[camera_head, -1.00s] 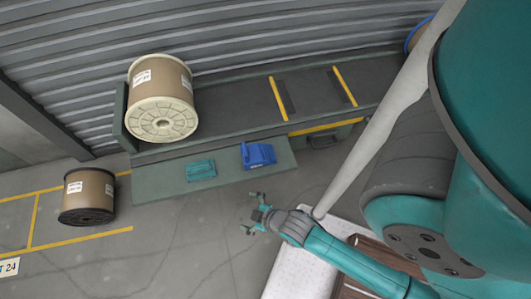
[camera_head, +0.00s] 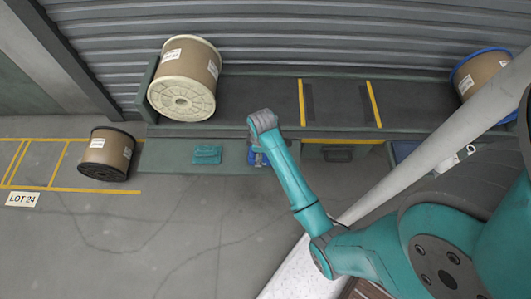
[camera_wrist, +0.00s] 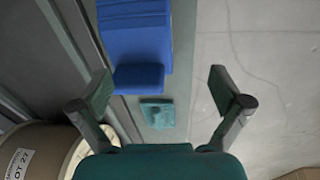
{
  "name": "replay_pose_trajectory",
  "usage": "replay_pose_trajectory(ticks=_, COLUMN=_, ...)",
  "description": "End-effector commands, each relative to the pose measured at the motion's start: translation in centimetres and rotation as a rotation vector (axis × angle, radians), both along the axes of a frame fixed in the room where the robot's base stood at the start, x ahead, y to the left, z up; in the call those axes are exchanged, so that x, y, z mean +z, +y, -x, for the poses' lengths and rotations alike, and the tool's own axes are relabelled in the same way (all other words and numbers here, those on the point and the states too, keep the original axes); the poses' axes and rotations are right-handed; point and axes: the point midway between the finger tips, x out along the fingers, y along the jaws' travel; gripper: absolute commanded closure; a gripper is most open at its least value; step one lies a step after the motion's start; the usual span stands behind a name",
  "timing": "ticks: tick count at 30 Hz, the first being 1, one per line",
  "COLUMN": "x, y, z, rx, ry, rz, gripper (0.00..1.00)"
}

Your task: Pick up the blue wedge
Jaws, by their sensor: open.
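The blue wedge (camera_wrist: 136,40) fills the top left of the wrist view, with a stepped or ribbed face. In the head view only a small part of the blue wedge (camera_head: 261,160) shows on the low green shelf, as my arm hides the rest. My gripper (camera_wrist: 160,85) is open and empty. Its fingers are spread, with the wedge beyond the left finger's side and no contact seen. In the head view my arm reaches over the wedge, and the fingertips are hidden.
A flat teal block (camera_head: 207,155) lies on the low green shelf (camera_head: 165,158), left of the wedge. Another spool (camera_head: 106,155) is on the floor at left. A blue-rimmed spool (camera_head: 484,72) is at right.

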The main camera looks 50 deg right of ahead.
Motion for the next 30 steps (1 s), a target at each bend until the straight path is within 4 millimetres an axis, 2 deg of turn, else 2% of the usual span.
replay_pose_trajectory(ticks=3, x=1.7, y=-1.9, z=-1.4, rx=0.028, ry=0.055, rz=-0.02, gripper=0.0)
replay_pose_trajectory(ticks=6, x=2.8, y=-2.9, z=-2.0, rx=0.049, ry=0.091, rz=-0.036, gripper=0.0)
replay_pose_trajectory(ticks=10, x=3.2, y=-3.4, z=-2.2, rx=0.062, ry=0.116, rz=-0.048, gripper=0.0)
replay_pose_trajectory(ticks=21, x=-1.5, y=-3.4, z=-2.2, rx=0.064, ry=0.119, rz=-0.049, gripper=0.0)
replay_pose_trajectory(ticks=26, x=-2.3, y=-3.4, z=-2.2, rx=0.064, ry=0.117, rz=-0.048, gripper=0.0)
replay_pose_trajectory(ticks=30, x=-3.8, y=-3.4, z=-2.0, rx=0.064, ry=0.119, rz=-0.049, gripper=0.0)
